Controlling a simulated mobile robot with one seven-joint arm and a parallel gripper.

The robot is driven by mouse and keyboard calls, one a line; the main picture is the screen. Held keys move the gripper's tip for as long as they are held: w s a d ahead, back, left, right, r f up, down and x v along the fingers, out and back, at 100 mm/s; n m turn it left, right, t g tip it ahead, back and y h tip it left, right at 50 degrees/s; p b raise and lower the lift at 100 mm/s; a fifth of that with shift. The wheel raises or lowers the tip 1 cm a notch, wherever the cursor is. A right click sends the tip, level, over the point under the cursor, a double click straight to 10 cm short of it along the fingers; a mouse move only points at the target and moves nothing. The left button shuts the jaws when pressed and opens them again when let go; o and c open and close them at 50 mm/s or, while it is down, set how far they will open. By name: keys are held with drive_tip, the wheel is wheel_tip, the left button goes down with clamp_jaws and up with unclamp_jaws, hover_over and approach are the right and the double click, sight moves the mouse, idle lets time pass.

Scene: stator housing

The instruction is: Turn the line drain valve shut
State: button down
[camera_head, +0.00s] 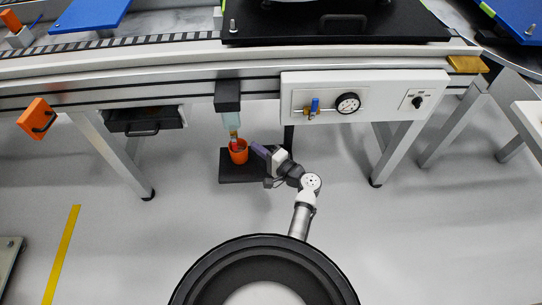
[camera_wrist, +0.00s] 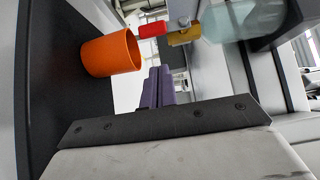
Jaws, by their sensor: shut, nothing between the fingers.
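The line drain valve hangs under a pale translucent bowl (camera_head: 231,121), below a black block on the conveyor's side. In the wrist view, it has a brass body (camera_wrist: 185,37) and a red part (camera_wrist: 152,30) at its outlet end, beside the bowl (camera_wrist: 240,20). An orange cup (camera_head: 239,158) stands below the valve; it also shows in the wrist view (camera_wrist: 112,53). My gripper (camera_head: 257,149) is right of the valve and cup, apart from both. Its purple fingers (camera_wrist: 159,84) are together and empty, pointing toward the gap beside the valve and cup.
The cup stands on a black base (camera_head: 232,177) on the floor. A white panel with a blue-handled valve (camera_head: 315,106) and a gauge (camera_head: 347,103) is above right. A black drawer (camera_head: 145,121) and a conveyor leg (camera_head: 125,165) are left. The floor in front is mostly clear.

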sight(234, 143)
drive_tip(key=a, duration=0.3)
drive_tip(key=shift+a+p, duration=0.35)
drive_tip(key=shift+a, duration=0.05)
